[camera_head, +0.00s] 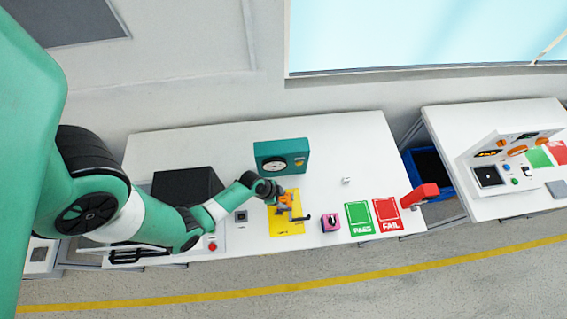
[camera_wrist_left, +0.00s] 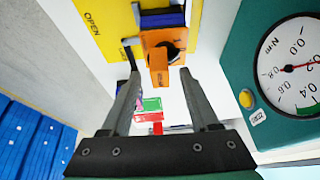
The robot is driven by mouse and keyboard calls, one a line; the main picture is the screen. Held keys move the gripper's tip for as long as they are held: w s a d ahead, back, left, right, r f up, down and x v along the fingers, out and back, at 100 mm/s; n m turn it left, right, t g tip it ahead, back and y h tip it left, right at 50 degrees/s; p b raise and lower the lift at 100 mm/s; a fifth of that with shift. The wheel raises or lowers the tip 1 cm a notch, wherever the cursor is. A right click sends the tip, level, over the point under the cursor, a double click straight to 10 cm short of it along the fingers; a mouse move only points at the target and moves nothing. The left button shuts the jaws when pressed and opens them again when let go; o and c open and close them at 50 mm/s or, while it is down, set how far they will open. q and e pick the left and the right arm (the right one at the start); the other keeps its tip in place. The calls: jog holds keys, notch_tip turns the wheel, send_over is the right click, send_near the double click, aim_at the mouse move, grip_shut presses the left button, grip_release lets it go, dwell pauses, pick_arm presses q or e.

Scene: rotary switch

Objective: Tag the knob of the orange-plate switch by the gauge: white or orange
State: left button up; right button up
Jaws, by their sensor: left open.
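The orange-plate switch (camera_head: 285,199) stands on a yellow sheet (camera_head: 288,227) in front of the teal gauge box (camera_head: 296,152). In the left wrist view its orange plate (camera_wrist_left: 152,38) shows a dark round opening or knob part, with an orange block (camera_wrist_left: 159,66) in front; I cannot tell the knob's full shape. My left gripper (camera_wrist_left: 160,74) is open, its two fingers apart on either side of the orange block, with no contact visible. In the head view the left gripper (camera_head: 273,194) is at the switch and partly covers it. My right gripper is not in view.
A pink switch (camera_head: 331,222) and a small white piece (camera_head: 346,181) lie to the right. Green PASS (camera_head: 359,219) and red FAIL (camera_head: 388,215) mats are beyond. A dark lever (camera_head: 301,218) juts near the switch. The gauge dial (camera_wrist_left: 288,68) is close at right.

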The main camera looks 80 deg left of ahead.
pick_arm(q)
jog(key=p+v, duration=0.5)
jog(key=v, duration=0.1)
jog(key=shift+r, duration=0.2)
jog(key=shift+s, duration=0.1)
